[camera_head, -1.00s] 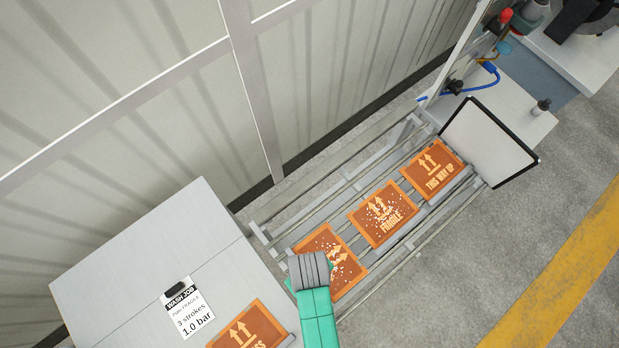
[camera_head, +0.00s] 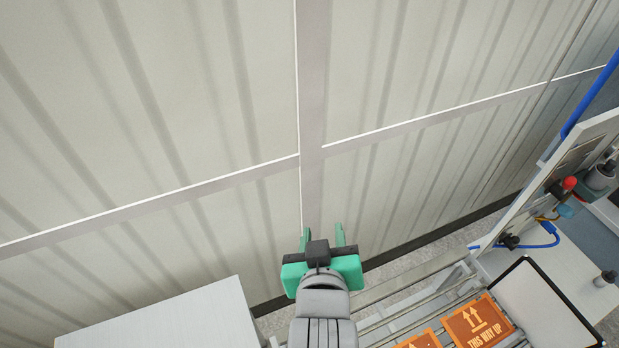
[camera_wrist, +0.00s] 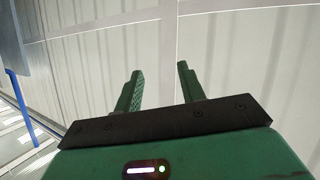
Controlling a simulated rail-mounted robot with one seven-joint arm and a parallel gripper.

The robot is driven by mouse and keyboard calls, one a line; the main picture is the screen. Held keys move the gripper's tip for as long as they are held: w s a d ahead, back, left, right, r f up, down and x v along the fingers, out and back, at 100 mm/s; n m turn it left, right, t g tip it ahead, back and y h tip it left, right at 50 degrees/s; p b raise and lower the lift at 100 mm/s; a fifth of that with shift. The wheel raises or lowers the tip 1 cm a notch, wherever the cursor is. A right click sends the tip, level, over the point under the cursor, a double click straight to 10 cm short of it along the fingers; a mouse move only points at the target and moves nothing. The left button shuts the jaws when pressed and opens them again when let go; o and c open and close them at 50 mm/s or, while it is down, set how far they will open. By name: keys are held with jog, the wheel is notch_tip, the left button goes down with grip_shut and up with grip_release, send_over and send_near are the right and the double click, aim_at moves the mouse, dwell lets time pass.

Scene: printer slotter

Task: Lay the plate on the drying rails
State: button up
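My gripper (camera_head: 323,235) is raised, its two green fingers apart and pointing at the wall panels. The wrist view shows the same gripper (camera_wrist: 159,72) with nothing between its fingers. An orange plate marked "THIS WAY UP" (camera_head: 478,322) lies flat on the grey rails (camera_head: 376,318) at the lower right. Part of another orange plate (camera_head: 418,341) shows to its left at the bottom edge. My arm and the picture's edge hide the rest of the rails. The gripper is apart from both plates.
A pale bench top (camera_head: 175,322) is at the lower left. A white board with a black rim (camera_head: 545,310) stands at the right end of the rails. Beyond it is a frame with blue hose (camera_head: 540,236) and fittings. The corrugated wall (camera_head: 200,120) fills the background.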

jog(key=s+r+t, duration=0.3)
jog(key=r+t, duration=0.1)
jog(key=r, duration=0.7)
jog(key=s+a+r+m+t, duration=0.1)
jog(key=s+r+t, duration=0.2)
jog(key=r, duration=0.9)
jog(key=s+a+r+m+t, duration=0.1)
jog(key=s+r+t, duration=0.2)
jog(key=r, duration=0.9)
jog(key=shift+s+a+r+t, duration=0.2)
jog(key=shift+s+r+t, duration=0.1)
jog(key=shift+t, duration=0.5)
jog(key=shift+f, duration=0.1)
notch_tip(320, 180, up, 3)
jog(key=p, duration=0.2)
jog(key=shift+f+y+p, duration=0.2)
jog(key=shift+y+p, duration=0.1)
jog(key=shift+y, duration=0.1)
